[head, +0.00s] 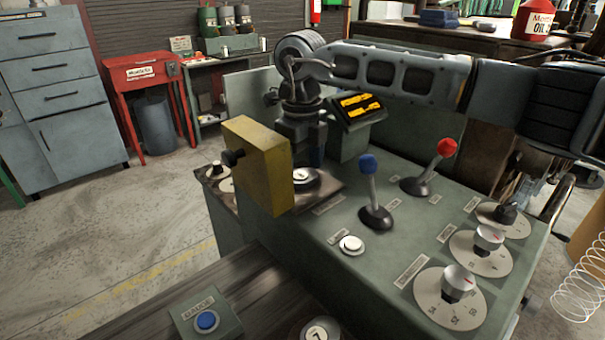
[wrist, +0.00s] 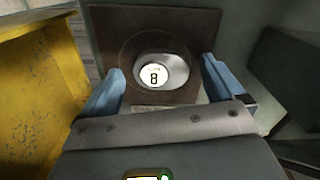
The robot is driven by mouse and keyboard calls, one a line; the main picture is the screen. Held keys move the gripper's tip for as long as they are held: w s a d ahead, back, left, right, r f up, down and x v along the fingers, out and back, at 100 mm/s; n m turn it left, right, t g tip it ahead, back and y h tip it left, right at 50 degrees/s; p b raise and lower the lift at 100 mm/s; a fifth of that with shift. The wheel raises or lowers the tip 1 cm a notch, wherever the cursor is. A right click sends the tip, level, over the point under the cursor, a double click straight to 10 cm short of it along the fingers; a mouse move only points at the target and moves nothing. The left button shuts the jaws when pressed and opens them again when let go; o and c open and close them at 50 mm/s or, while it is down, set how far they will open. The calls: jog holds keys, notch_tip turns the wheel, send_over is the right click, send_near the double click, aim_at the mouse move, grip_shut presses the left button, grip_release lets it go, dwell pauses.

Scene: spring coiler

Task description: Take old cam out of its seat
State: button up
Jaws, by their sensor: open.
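The old cam, a round pale disc marked 8 (wrist: 154,73), sits in a dark round seat on a brown square plate (wrist: 205,22) in the wrist view. My gripper (head: 308,160) points down over the cam. I cannot tell how high the fingertips are above the cam.
A yellow block (head: 257,165) with a black knob stands close left of my gripper. Blue (head: 368,165) and red (head: 446,148) levers and several dials fill the console to the right. A disc marked 7 (head: 317,333) lies at the bottom edge, near a blue gauge button (head: 206,320).

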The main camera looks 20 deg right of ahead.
jog(key=shift+f, duration=0.25)
jog(key=shift+c, duration=0.4)
jog(key=c, duration=1.2)
